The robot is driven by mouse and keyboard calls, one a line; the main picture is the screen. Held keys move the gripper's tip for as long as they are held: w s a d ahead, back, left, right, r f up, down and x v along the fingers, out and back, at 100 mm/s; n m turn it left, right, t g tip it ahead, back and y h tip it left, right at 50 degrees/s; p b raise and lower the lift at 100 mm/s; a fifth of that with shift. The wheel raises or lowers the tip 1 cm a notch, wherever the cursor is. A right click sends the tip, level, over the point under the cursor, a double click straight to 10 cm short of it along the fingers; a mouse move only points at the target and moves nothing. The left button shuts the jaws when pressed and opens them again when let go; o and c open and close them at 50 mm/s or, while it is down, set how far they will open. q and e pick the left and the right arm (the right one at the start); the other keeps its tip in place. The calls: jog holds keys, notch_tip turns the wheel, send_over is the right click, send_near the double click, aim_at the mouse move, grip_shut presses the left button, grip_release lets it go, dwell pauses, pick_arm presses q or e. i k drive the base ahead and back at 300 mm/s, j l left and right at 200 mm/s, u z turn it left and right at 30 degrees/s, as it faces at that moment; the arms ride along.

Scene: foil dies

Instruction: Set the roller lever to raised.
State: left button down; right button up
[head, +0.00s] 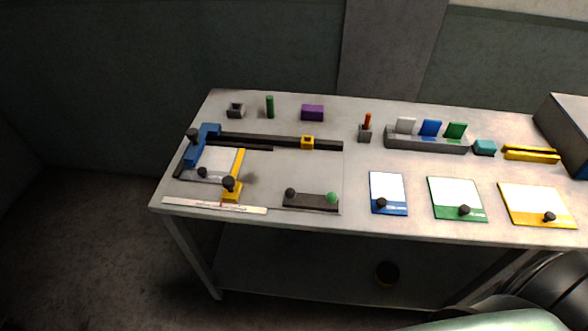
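No part in view is marked as the roller lever, and I cannot tell which one it is. A blue bracket (207,140) with a black knob (192,134) stands at the left end of a dark rail (265,141). A yellow bar (236,180) with a black knob (228,182) lies beside a pale plate (213,160). A dark strip (311,202) nearer the front edge carries a black knob (290,193) at its left and a green knob (332,198) at its right. Neither gripper is in view.
Blue (388,181), green (457,190) and yellow (537,196) framed cards lie front right. Behind them, a grey rack (427,144) holds upright tiles. A purple block (312,113) sits at the back. A white ruler (214,206) lies along the front left edge.

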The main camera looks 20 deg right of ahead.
aim_at(332, 197)
jog(key=i+l+z, duration=0.1)
jog(key=z, duration=0.85)
